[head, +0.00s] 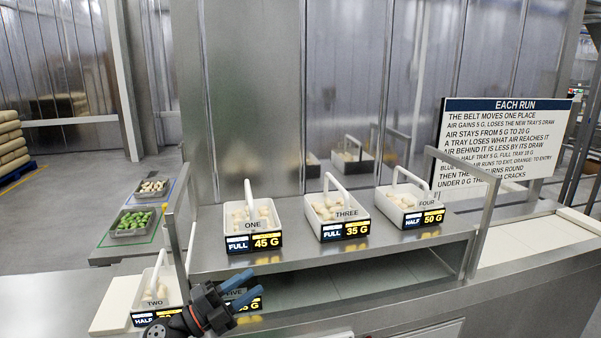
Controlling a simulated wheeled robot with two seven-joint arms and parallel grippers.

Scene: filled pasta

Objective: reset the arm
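My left gripper (252,283) reaches in from the bottom left, its two blue fingers spread apart with nothing visible between them. It is in front of a tray labelled FIVE, mostly hidden behind the fingers and under the shelf; part of its display (252,304) shows. Tray TWO (147,293) stands on the lower level to the left of the gripper. Trays ONE (235,220), THREE (325,216) and FOUR (396,206) stand upright on the metal shelf (300,254), each with a white handle and pale pasta. My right gripper is not in view.
A sign headed EACH RUN (505,140) stands behind the right end. A tray of green pieces (131,222) and a tray of pale pieces (152,188) sit at the left. Metal posts (484,225) frame the shelf. The right counter (530,237) is mostly clear.

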